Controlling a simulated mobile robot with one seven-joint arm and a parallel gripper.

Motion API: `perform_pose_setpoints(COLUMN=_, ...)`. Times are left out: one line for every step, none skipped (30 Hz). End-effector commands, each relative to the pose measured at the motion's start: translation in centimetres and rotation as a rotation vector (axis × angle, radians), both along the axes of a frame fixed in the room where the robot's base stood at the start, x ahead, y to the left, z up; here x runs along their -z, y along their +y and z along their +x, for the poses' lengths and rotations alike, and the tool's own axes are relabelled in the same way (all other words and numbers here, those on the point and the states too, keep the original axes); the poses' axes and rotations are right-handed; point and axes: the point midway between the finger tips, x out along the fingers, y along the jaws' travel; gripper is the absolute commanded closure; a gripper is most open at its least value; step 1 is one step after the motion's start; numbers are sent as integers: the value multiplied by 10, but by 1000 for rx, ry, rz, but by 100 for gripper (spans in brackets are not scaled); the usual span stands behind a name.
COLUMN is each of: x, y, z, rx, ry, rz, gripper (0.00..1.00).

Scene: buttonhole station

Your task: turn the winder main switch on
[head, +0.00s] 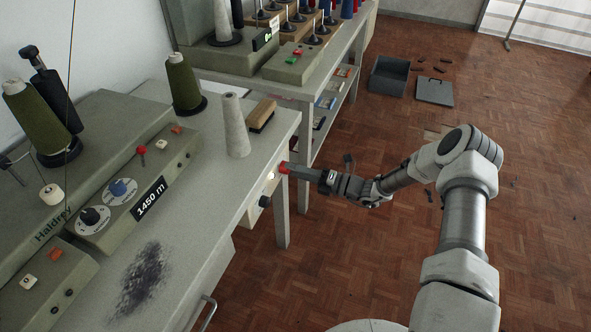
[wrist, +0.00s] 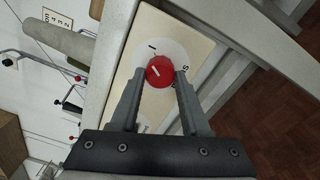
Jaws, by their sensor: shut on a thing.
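The winder main switch is a red round knob (wrist: 160,70) on a pale dial on a cream plate (wrist: 203,40) in the wrist view. A white pointer line crosses the knob at a slant. The dial has an "I" mark at its upper left and another mark at right, partly cut off by my finger. The red knob also shows in the head view (head: 283,168). My gripper (wrist: 160,80) has one finger on each side of the knob and is shut on it. In the head view, my gripper (head: 292,169) reaches the table end from the right.
A black knob (head: 264,201) sits below the switch on the same table end. A grey cone (head: 235,125), a brush (head: 261,115) and a green spool (head: 184,82) stand on the table (head: 210,185).

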Motion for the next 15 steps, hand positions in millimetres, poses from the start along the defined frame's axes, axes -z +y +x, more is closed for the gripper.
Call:
perform_pose_setpoints(x=0, y=0, z=-1, rx=-1, ry=31, rz=10, gripper=100)
perform_pose_setpoints(x=0, y=0, z=-1, rx=0, ry=47, rz=16, gripper=100)
perform_pose_setpoints(x=1, y=0, z=-1, rx=-1, ry=71, rz=25, gripper=100)
perform_pose_setpoints(x=1, y=0, z=-1, rx=-1, ry=86, rz=30, gripper=100)
perform_pose_setpoints(x=1, y=0, z=-1, rx=-1, ry=101, rz=35, gripper=100)
perform_pose_setpoints(x=1, y=0, z=-1, rx=-1, ry=119, rz=42, gripper=100)
perform_pose_setpoints(x=1, y=0, z=-1, rx=-1, ry=130, rz=46, gripper=100)
perform_pose_setpoints(x=0, y=0, z=-1, rx=-1, ry=141, rz=50, gripper=100)
perform_pose_setpoints(x=0, y=0, z=-1, rx=-1, ry=155, rz=55, gripper=100)
perform_pose_setpoints(x=0, y=0, z=-1, rx=-1, ry=163, rz=58, gripper=100)
perform_pose_setpoints(x=0, y=0, z=-1, rx=-1, ry=171, rz=61, gripper=100)
perform_pose_setpoints(x=0, y=0, z=-1, rx=-1, ry=180, rz=64, gripper=100)
perform_pose_setpoints(x=0, y=0, z=-1, rx=-1, ry=185, rz=66, gripper=100)
perform_pose_setpoints(x=0, y=0, z=-1, rx=-1, ry=189, rz=68, gripper=100)
perform_pose_setpoints(x=0, y=0, z=-1, rx=-1, ry=195, rz=70, gripper=100)
